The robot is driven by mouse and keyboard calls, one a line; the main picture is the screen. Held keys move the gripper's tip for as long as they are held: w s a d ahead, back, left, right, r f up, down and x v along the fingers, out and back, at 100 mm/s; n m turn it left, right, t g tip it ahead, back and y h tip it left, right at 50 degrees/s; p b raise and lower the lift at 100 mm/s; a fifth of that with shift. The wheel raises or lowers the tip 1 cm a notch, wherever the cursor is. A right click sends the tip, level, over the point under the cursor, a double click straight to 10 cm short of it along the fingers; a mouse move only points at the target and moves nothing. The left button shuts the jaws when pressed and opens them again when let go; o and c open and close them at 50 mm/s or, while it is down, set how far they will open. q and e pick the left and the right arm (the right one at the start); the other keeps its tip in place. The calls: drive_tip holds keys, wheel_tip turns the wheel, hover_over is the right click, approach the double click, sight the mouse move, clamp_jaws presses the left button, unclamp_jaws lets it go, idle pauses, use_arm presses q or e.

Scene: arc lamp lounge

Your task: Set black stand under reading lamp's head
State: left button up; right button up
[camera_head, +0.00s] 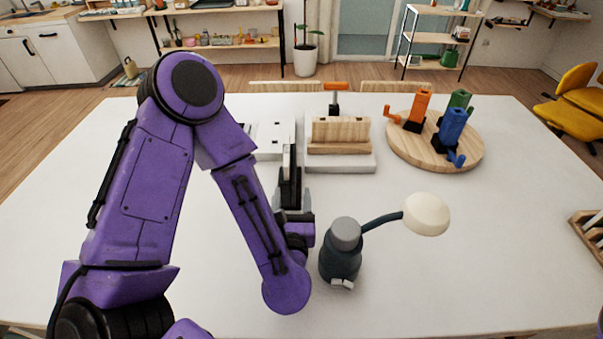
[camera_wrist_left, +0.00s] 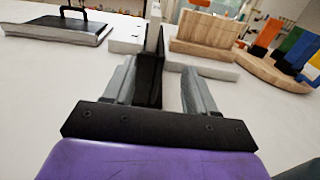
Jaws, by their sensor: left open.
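The black stand (camera_head: 291,185) is a thin dark upright piece near the middle of the table. In the left wrist view the black stand (camera_wrist_left: 149,75) rises between the two grey fingers of my left gripper (camera_wrist_left: 160,80), with a visible gap to the right finger. My left gripper (camera_head: 292,198) is open around it; whether either finger touches it is unclear. The reading lamp (camera_head: 341,262) has a dark base with a grey top, to the right of my left gripper. Its cream head (camera_head: 425,214) hangs out to the right, over bare table. My right gripper is out of view.
Behind the stand are a white slotted block (camera_head: 272,141) and a wooden holder (camera_head: 340,135) on a light base. A round board (camera_head: 401,153) with orange, green and blue pieces stands back right. A rack (camera_head: 587,228) is at the right edge. Front right table is clear.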

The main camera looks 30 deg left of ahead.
sight(287, 186)
use_arm(q)
drive_tip(key=shift+s+a+r+y+b, duration=0.15)
drive_tip(key=shift+s+a+b, duration=0.05)
drive_tip(key=shift+a+b, duration=0.3)
drive_tip(key=shift+s+a+r+y+b, duration=0.1)
drive_tip(key=shift+s+a+y+b, duration=0.05)
drive_tip(key=shift+a+b, duration=0.35)
drive_tip(key=x, duration=0.2)
drive_tip(key=p+x, duration=0.1)
drive_tip(key=x, duration=0.1)
drive_tip(key=shift+w+d, duration=0.3)
drive_tip(key=shift+d, duration=0.1)
drive_tip(key=p+x, duration=0.3)
drive_tip(key=shift+a+r, duration=0.1)
drive_tip(key=shift+a, duration=0.3)
drive_tip(key=shift+w+a, duration=0.25)
drive_tip(key=shift+w, duration=0.05)
drive_tip(key=shift+w+f, duration=0.2)
drive_tip(key=shift+f, duration=0.1)
drive_tip(key=shift+d, duration=0.1)
drive_tip(key=shift+c, duration=1.3)
clamp_jaws()
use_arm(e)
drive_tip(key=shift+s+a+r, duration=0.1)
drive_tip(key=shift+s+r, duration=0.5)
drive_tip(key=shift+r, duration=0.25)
